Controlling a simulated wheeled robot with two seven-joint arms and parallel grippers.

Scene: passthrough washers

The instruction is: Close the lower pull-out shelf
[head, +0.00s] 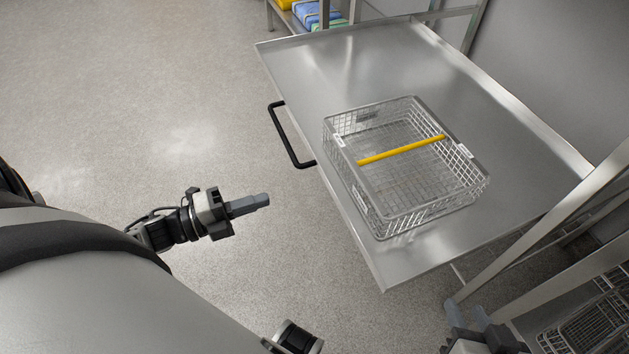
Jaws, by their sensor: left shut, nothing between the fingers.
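The pull-out shelf (330,70) is a flat grey metal tray, extended from the metal frame on the right. Its black bar handle (283,135) is on its left edge. My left gripper (262,201) is shut and empty, over the floor to the left of the shelf. It is apart from the handle and lower in the picture. My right gripper (468,312) is at the bottom right, by the frame post, partly cut off by the picture edge. Its two fingers look apart with nothing seen between them.
A wire basket (375,215) with a yellow bar (400,150) across it stands on the shelf. Metal frame posts (540,235) and another wire basket (590,325) are at the lower right. Folded cloths (318,14) lie at the top. The floor at left is clear.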

